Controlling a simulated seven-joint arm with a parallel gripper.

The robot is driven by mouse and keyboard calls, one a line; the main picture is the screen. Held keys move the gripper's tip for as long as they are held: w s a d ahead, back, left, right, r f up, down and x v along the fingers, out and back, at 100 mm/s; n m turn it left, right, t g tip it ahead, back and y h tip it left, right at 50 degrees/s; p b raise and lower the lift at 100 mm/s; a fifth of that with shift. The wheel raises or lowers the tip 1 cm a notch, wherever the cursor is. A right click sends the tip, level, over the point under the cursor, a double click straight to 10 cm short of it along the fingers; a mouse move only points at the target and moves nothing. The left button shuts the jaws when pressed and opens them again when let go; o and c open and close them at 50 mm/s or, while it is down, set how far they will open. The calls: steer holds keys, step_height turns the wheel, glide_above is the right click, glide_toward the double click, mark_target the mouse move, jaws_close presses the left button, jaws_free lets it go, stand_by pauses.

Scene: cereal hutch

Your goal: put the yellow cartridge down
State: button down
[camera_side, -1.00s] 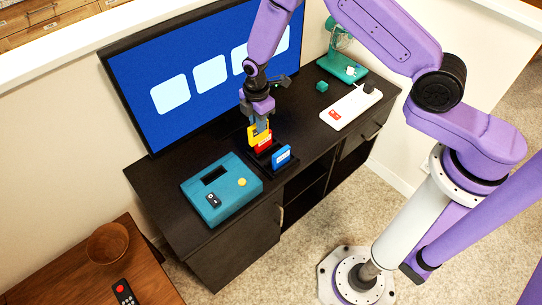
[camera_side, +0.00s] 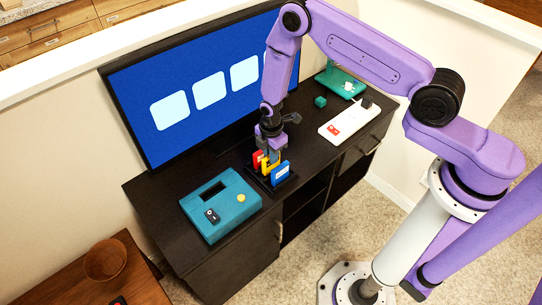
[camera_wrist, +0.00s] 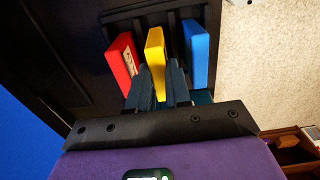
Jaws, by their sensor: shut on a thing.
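My gripper (camera_side: 272,155) points down over a black rack (camera_wrist: 138,13) and is shut on the yellow cartridge (camera_wrist: 156,50). The fingers sit on either side of its near end in the wrist view. The yellow cartridge (camera_side: 266,167) is between the red cartridge (camera_side: 258,159) and the blue cartridge (camera_side: 281,173), low in the rack's middle position. In the wrist view the red cartridge (camera_wrist: 122,58) is to its left and the blue cartridge (camera_wrist: 199,45) to its right, with gaps between. Whether its bottom rests on the rack floor cannot be seen.
A teal console (camera_side: 222,207) with a dark slot stands left of the rack on the black cabinet. A screen (camera_side: 200,90) rises close behind. A white power strip (camera_side: 346,120) and a small teal cube (camera_side: 320,101) lie to the right.

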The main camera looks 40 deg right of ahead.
steer(key=shift+f, duration=0.55)
steer(key=shift+f, duration=0.15)
steer(key=c, duration=1.1)
jaws_free()
steer(key=shift+o, duration=0.2)
step_height(320, 180, up, 12)
steer(key=shift+r, duration=0.25)
